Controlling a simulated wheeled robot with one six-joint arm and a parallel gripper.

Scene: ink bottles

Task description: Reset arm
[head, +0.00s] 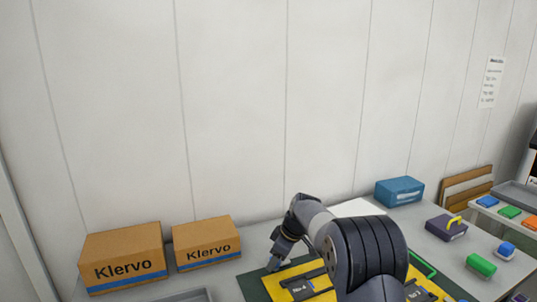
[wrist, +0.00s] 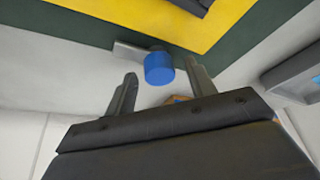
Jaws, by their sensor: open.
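My gripper (head: 274,261) is low over the table's left-middle part in the head view, at the left edge of the yellow panel (head: 318,270) on its dark green mat (head: 252,285). In the wrist view my gripper (wrist: 161,72) is open, its two dark fingers apart. A blue cylinder (wrist: 159,69), perhaps an ink bottle or its cap, shows between the fingertips with gaps on both sides. How far it lies beyond the fingers I cannot tell. My arm hides much of the panel in the head view.
Two brown Klervo boxes (head: 122,258) (head: 207,243) stand at the left. A blue box (head: 399,191) is at the back right. A grey tray (head: 187,296) shows at the bottom edge.

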